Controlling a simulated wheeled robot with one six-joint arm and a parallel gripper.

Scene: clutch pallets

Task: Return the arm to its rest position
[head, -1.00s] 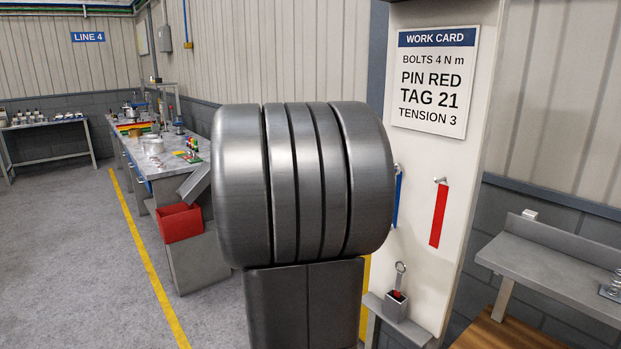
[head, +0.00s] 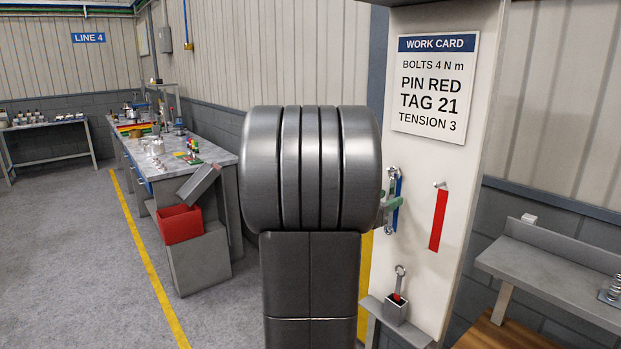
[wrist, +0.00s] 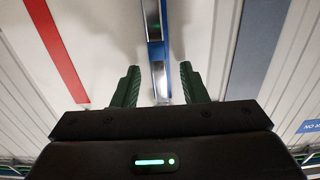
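My gripper (wrist: 160,85) shows in the wrist view with its two dark green fingers spread apart. A narrow metal bar with a blue strip (wrist: 168,50) beside it lies between the fingers, with a gap on each side. In the head view, my large grey arm link hides most of the gripper. Only a bit of green finger (head: 388,202) shows at its right edge, by a metal spanner (head: 391,232) hanging at the blue strip on the white panel.
The white panel (head: 415,160) carries a work card (head: 433,85) and a red strip (head: 438,220). Below it, a small grey holder (head: 395,310) contains another spanner. A grey shelf (head: 560,265) is at right. A workbench (head: 180,160) and red bin (head: 180,224) stand left, beside open floor.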

